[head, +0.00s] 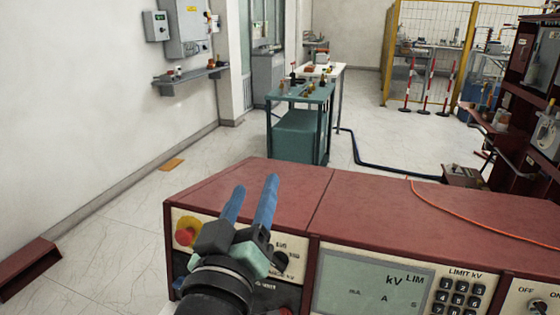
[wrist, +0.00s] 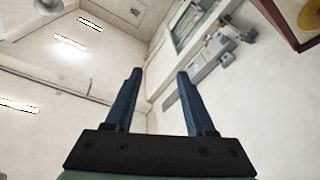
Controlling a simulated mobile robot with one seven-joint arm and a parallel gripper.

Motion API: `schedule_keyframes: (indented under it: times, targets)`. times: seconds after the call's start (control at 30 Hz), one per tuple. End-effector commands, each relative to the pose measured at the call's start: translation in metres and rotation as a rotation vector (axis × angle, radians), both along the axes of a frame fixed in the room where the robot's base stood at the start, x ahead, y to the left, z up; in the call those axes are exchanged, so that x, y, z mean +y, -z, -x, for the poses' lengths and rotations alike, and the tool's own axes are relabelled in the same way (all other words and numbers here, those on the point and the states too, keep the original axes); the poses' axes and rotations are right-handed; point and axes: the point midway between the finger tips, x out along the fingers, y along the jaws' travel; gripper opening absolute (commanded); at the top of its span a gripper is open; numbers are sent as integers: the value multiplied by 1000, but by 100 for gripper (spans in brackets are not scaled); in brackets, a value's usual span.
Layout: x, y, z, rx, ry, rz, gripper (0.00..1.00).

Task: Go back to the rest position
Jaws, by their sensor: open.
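My gripper (head: 252,203) shows in the head view in front of the left part of a red-topped control console (head: 370,205). Its two blue fingers point up and away. The fingers are apart with nothing between them, so it is open and empty. In the wrist view my gripper (wrist: 156,88) also shows open, with the walls and ceiling behind it. My gripper hides part of the console's front panel, near a red and yellow button (head: 186,232). I cannot tell whether it touches the console.
A teal cart (head: 301,130) stands beyond the console. A grey wall shelf (head: 190,78) is at the left. Yellow fencing (head: 391,50) and dark red racks (head: 520,110) stand at the right. An orange cable (head: 470,217) lies on the console. Floor at the left is mostly clear.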

Motion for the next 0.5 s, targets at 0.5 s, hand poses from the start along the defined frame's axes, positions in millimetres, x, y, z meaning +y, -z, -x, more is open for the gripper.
schedule_keyframes:
  times: [0.5]
  targets:
    - [-38,-313,132,-712,-375,-387,55]
